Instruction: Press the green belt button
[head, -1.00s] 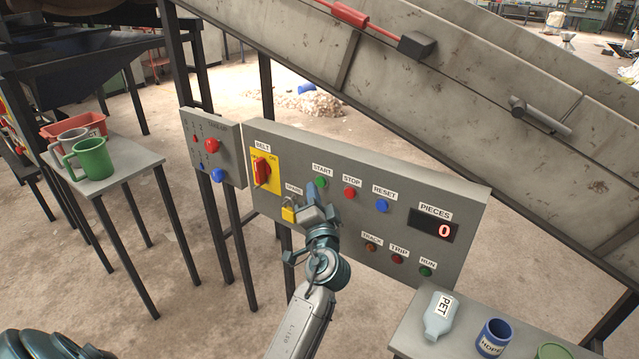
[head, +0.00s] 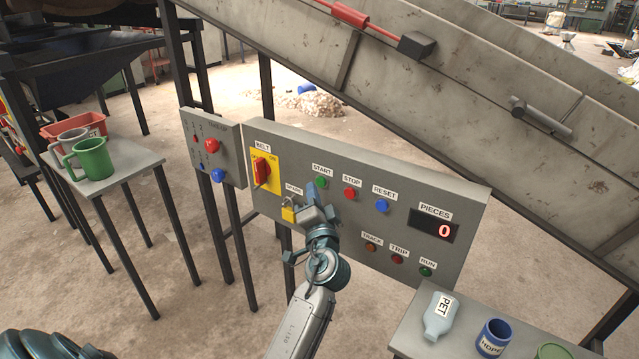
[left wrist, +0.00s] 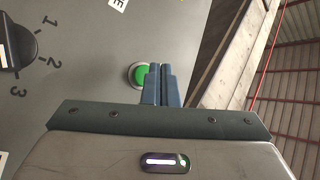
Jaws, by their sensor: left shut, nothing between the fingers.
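The green button (head: 321,182) sits under the START label on the grey belt panel (head: 290,152). In the left wrist view the green button (left wrist: 141,74) shows beside and partly behind my fingers. My left gripper (head: 311,190) is shut and empty, its fingertips at or just in front of the button's lower left edge. It also shows in the left wrist view (left wrist: 158,70). I cannot tell whether the tips touch the button. My right gripper is not in view; only a dark part of my body shows at the bottom left.
A red STOP button (head: 350,194) and a blue RESET button (head: 382,206) lie to the right. The PIECES display (head: 434,226) reads 0.

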